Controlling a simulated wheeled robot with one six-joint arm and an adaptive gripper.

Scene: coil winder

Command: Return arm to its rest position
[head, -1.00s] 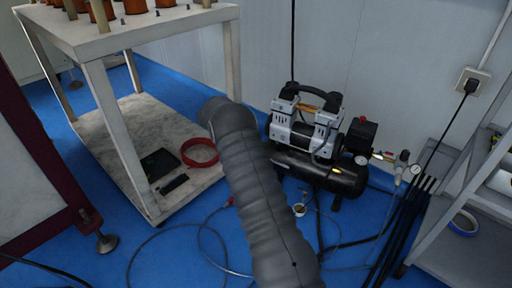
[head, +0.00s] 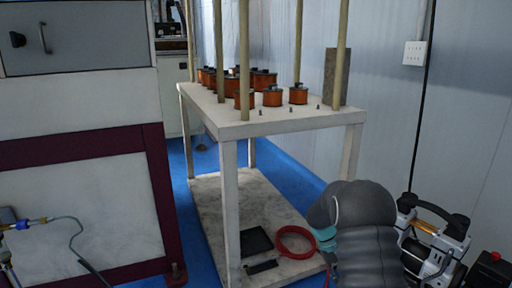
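My arm, in a grey ribbed sleeve, rises from the bottom right of the head view. It stands in front of the white table's right legs and beside the air compressor. A small teal part shows at its left edge. My gripper cannot be made out in this view, so whether it holds anything does not show.
A white table (head: 290,122) carries several copper coils (head: 272,97) and upright wooden posts. Its lower shelf holds a red ring (head: 295,242) and a dark tray (head: 257,241). A grey and maroon cabinet (head: 80,200) stands left. The compressor (head: 432,240) is at lower right.

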